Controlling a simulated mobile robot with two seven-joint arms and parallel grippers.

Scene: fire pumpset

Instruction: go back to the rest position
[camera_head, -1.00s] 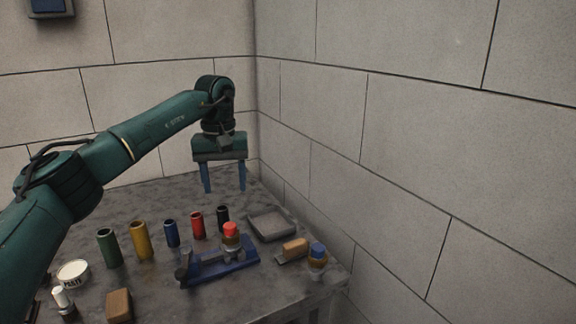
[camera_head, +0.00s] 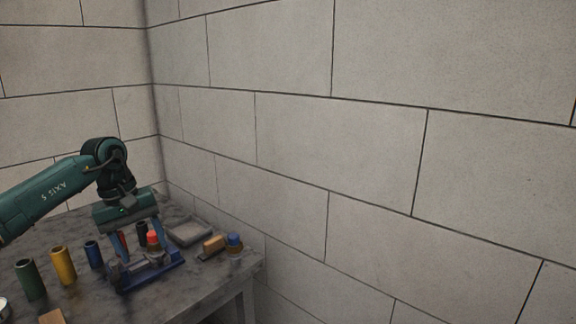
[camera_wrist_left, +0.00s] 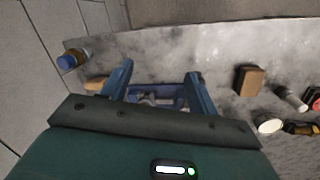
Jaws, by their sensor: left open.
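My left gripper (camera_head: 139,242) hangs from the green arm over the right part of the grey workbench, fingers pointing down. In the left wrist view its two blue fingers (camera_wrist_left: 158,82) are spread apart with nothing between them. I cannot tell the exact gap between fingers and fixture. My right gripper is not in view.
Green (camera_head: 30,279), yellow (camera_head: 63,266) and blue (camera_head: 94,254) cylinders stand left on the bench. A grey tray (camera_head: 190,232), a wood-backed brush or block (camera_head: 214,246) and a blue-capped jar (camera_head: 234,243) are at the right. A block wall (camera_head: 380,150) rises behind the bench.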

